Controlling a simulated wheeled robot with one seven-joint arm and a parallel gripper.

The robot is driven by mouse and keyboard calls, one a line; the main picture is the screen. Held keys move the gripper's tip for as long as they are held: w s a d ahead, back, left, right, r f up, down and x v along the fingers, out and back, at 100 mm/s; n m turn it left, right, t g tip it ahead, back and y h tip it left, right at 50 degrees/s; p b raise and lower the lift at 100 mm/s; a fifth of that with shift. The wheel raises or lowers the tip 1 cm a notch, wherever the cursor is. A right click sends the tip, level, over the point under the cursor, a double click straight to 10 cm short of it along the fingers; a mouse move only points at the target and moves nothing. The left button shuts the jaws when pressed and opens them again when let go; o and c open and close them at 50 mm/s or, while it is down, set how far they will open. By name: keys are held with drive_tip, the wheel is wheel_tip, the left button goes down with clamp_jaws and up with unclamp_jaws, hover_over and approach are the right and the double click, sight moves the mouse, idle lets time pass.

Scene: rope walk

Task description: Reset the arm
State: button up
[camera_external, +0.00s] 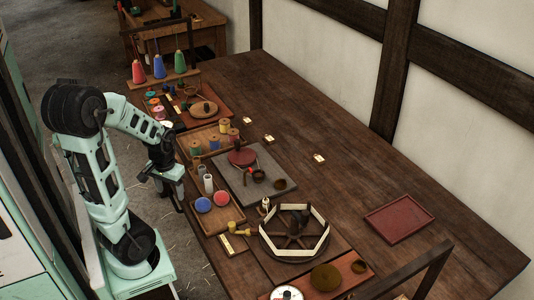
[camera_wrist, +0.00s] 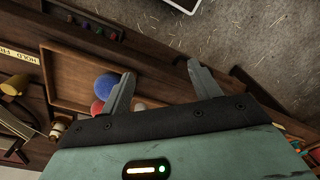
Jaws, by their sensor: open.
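My gripper (camera_external: 169,186) hangs at the left edge of the long wooden table (camera_external: 367,174), beside a tray with spools and coloured balls. In the wrist view my gripper (camera_wrist: 155,85) has its two fingers spread wide apart with nothing between them. The upper arm rises on the left and bends over, so the gripper points down. In the wrist view the table edge and the straw-strewn floor (camera_wrist: 240,35) lie beyond the fingers.
The tray (camera_external: 229,222) near my gripper holds a blue ball (camera_external: 203,205) and a red ball (camera_external: 222,198). A hexagonal reel (camera_external: 294,232) stands toward the front. An empty red tray (camera_external: 399,218) lies at right. The table's middle right is mostly clear.

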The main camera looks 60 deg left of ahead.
wheel_tip(320, 180, up, 13)
drive_tip(key=p, duration=1.2)
drive_tip(key=shift+c, duration=1)
drive_tip(key=shift+f, duration=0.1)
